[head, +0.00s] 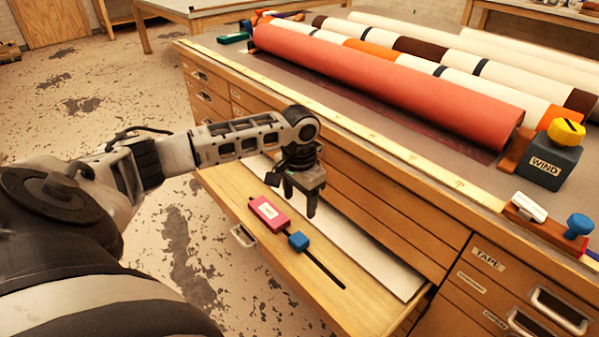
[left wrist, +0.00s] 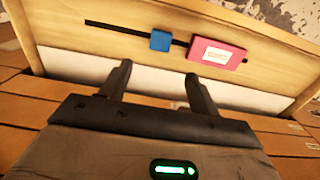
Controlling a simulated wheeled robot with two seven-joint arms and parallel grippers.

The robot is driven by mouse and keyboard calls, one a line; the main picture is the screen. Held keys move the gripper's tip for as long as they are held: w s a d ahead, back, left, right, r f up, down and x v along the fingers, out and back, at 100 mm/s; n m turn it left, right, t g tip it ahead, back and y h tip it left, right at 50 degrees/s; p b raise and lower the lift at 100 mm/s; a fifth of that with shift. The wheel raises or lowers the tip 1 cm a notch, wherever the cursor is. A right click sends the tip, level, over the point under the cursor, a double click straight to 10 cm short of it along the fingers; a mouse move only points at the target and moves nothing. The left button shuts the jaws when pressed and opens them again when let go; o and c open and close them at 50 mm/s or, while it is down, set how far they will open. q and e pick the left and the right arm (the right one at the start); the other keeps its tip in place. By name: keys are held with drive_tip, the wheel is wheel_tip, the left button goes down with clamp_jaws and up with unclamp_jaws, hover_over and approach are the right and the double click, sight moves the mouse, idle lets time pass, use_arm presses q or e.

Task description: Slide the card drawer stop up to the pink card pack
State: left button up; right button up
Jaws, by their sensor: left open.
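The pink card pack (head: 268,213), with a white label, lies in the open drawer at the upper end of a thin black rail (head: 325,270). The blue card drawer stop (head: 298,241) sits on that rail, a short gap from the pack. In the left wrist view the stop (left wrist: 160,40) is left of the pink pack (left wrist: 217,54), with a bit of rail showing between them. My left gripper (head: 300,203) is open and empty, pointing down above the drawer. In the left wrist view the stop appears beyond the open fingers (left wrist: 158,72), not between them. My right gripper is not in view.
The open wooden drawer (head: 372,312) holds a long white sheet or board (head: 375,246) along its cabinet side. The cabinet top carries a large red roll (head: 390,85), other rolls, a WIND block (head: 540,163) and small tools. The rail beyond the stop is clear.

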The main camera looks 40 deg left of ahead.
use_arm(q)
wheel_tip(320, 180, up, 3)
drive_tip(key=shift+f, duration=0.2)
drive_tip(key=shift+c, duration=0.4)
